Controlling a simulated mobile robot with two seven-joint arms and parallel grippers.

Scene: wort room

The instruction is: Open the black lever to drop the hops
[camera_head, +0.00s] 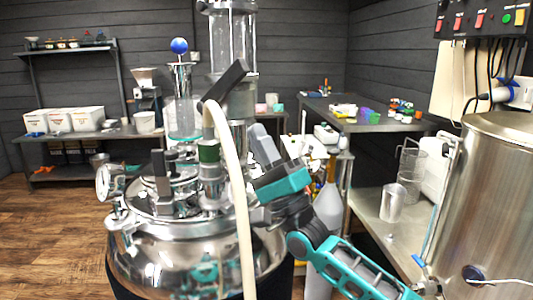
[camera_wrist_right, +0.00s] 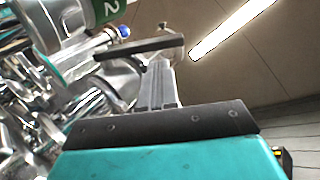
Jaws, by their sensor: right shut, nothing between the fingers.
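The black lever (camera_head: 226,84) sits on the glass and steel column above the kettle and slants up to the right in the head view. In the right wrist view the lever (camera_wrist_right: 140,47) runs across just beyond my fingertips. My right gripper (camera_head: 257,130) is shut and empty, just below and right of the lever. In the right wrist view the shut fingers (camera_wrist_right: 157,70) point up toward the lever's bar; I cannot tell whether they touch it. My left gripper is not in view.
The steel kettle (camera_head: 180,240) with valves and a gauge (camera_head: 103,182) stands under the lever. A pale hose (camera_head: 237,190) hangs in front of the column, left of my right arm. A large steel tank (camera_head: 495,200) and a control box (camera_head: 485,20) stand at the right.

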